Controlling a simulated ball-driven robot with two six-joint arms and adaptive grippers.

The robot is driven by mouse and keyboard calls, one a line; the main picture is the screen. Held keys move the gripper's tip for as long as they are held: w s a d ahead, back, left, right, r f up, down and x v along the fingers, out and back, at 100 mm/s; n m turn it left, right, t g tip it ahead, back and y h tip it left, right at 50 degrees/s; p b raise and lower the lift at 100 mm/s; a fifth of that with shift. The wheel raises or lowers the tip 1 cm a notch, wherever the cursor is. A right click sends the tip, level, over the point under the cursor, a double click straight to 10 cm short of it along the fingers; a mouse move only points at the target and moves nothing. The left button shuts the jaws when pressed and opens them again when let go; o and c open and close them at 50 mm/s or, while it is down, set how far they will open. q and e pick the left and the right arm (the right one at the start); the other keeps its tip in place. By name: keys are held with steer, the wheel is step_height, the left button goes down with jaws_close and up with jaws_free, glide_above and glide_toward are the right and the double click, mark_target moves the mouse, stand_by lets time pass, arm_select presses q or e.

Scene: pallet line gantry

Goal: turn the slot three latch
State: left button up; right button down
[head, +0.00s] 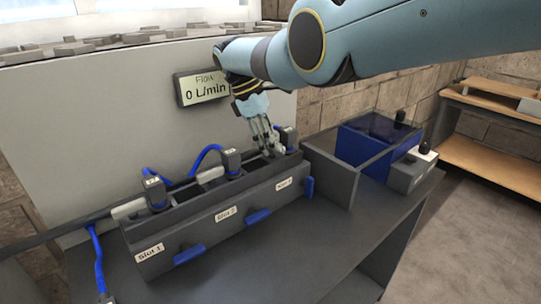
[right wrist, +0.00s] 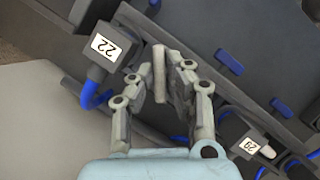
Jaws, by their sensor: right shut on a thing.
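The slot three latch (head: 309,187) is a blue tab at the right end of the dark rack's (head: 205,222) front. It stands upright. The slot one latch (head: 189,254) and slot two latch (head: 257,216) lie along the rack. My right gripper (head: 268,152) reaches down into the rack behind the slot three label (head: 284,183), apart from the latch. In the right wrist view my right gripper (right wrist: 160,72) is shut on a pale grey bar (right wrist: 159,75); its lower end is hard to make out. My left gripper is not in view.
Dark connectors (head: 154,191) with blue cables stand along the rack's back; one labelled 22 (right wrist: 100,50) is close beside my right gripper. A wall display (head: 205,90) reads 0 L/min. The bench front is clear.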

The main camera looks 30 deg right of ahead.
steer(key=m+b, duration=0.1)
steer(key=m+y+b, duration=0.1)
steer(key=m+b, duration=0.2)
steer(key=b, duration=0.1)
steer(key=shift+f+g, duration=0.25)
steer(key=shift+g, duration=0.15)
steer(key=shift+d+r+m+y+b, duration=0.15)
steer(key=shift+m+y+b, duration=0.65)
steer(key=shift+m+b, duration=0.8)
steer(key=shift+r, duration=0.1)
steer(key=c, duration=1.3)
jaws_free()
steer(key=shift+c, duration=0.2)
